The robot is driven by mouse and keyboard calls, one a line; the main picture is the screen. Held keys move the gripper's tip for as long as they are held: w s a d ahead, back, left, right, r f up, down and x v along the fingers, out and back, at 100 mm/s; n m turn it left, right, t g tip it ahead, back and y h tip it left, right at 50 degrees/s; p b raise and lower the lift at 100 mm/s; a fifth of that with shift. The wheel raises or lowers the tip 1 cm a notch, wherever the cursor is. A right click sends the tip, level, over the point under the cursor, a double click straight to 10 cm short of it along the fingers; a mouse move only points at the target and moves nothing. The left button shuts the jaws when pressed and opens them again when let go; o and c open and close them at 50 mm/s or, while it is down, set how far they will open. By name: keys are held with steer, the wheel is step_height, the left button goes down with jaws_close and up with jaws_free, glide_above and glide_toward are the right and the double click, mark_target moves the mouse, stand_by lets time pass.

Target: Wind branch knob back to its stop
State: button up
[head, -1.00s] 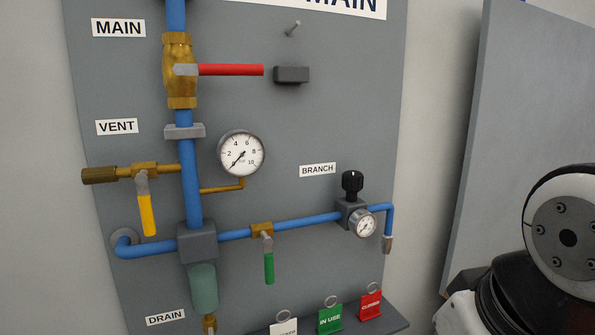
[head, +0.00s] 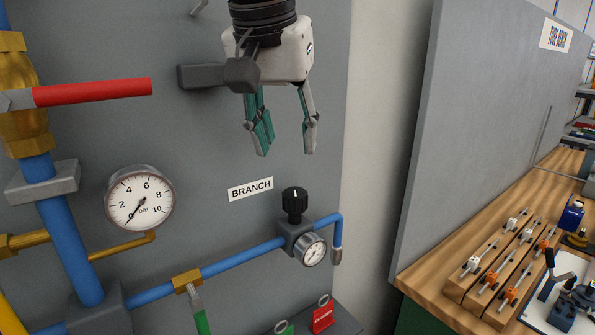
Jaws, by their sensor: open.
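The branch knob (head: 295,203) is a black ribbed knob with a white mark, upright on top of a grey regulator block (head: 296,237). A small round gauge (head: 313,250) sits on the front of the block. The BRANCH label (head: 251,189) is to the left of the knob. My gripper (head: 287,154) points down, with its two fingers apart and nothing between them. In the picture it is above the knob and apart from it. How far it stands from the panel is hard to tell.
A red lever (head: 92,92) and a larger gauge (head: 139,198) are at left. A blue pipe (head: 225,262) runs into the regulator. A wooden bench (head: 440,268) with racks is at right.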

mark_target(295, 191)
steer(key=x, duration=0.9)
steer(key=w+x, duration=0.1)
steer(key=x, duration=0.3)
steer(key=shift+w+a+f, duration=0.1)
steer(key=shift+a, duration=0.1)
steer(key=c, duration=0.8)
